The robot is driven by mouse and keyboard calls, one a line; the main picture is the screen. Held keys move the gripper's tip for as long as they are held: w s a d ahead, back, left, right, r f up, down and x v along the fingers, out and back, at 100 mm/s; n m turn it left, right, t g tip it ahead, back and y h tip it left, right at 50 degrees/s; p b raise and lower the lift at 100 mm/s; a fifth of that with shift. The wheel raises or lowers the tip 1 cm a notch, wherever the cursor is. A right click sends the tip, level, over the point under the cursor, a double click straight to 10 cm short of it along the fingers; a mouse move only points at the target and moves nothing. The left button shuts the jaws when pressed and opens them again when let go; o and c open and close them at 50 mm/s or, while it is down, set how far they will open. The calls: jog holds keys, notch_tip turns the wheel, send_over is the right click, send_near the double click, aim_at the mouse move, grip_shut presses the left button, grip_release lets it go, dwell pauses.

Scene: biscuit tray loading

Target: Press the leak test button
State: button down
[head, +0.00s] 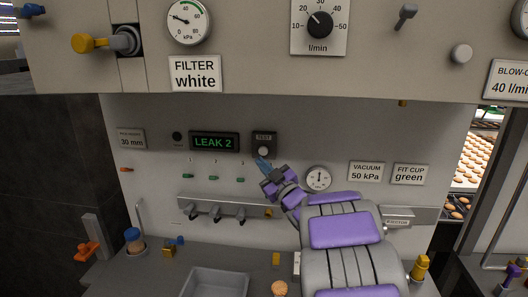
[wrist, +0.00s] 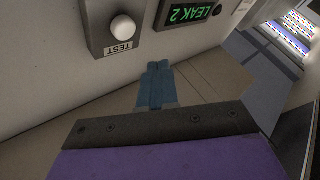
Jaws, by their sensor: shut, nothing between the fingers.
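The leak test button is a white round knob (head: 263,151) on a dark box labelled TEST, on the back wall beside the green "LEAK 2" display (head: 214,142). In the wrist view the white button (wrist: 123,28) is at the upper left, with the display (wrist: 190,12) to its right. My gripper (head: 262,163), with blue fingers, is just below the button in the head view. In the wrist view its fingers (wrist: 158,68) are together and empty, pointing toward the wall, apart from the button as far as I can tell.
A round gauge (head: 318,178) and a rail with several valves (head: 215,211) are on the wall near my arm. An overhanging panel (head: 250,75) spans above. A grey tray (head: 216,283) stands on the counter below.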

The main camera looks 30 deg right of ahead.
aim_at(263, 151)
jog(key=w+d, duration=0.1)
jog(key=w, duration=0.1)
jog(key=w+d+p, duration=0.1)
jog(key=w, duration=0.1)
jog(key=shift+d, duration=0.1)
dwell(0.3)
jog(key=shift+d+r, duration=0.1)
dwell(1.6)
jog(key=shift+w+d+p, duration=0.15)
jog(key=shift+w+p, duration=0.1)
jog(key=shift+p, duration=0.1)
jog(key=shift+w+d, duration=0.25)
jog(key=shift+w, duration=0.15)
dwell(0.8)
jog(key=shift+s+a, duration=0.55)
jog(key=shift+s, duration=0.2)
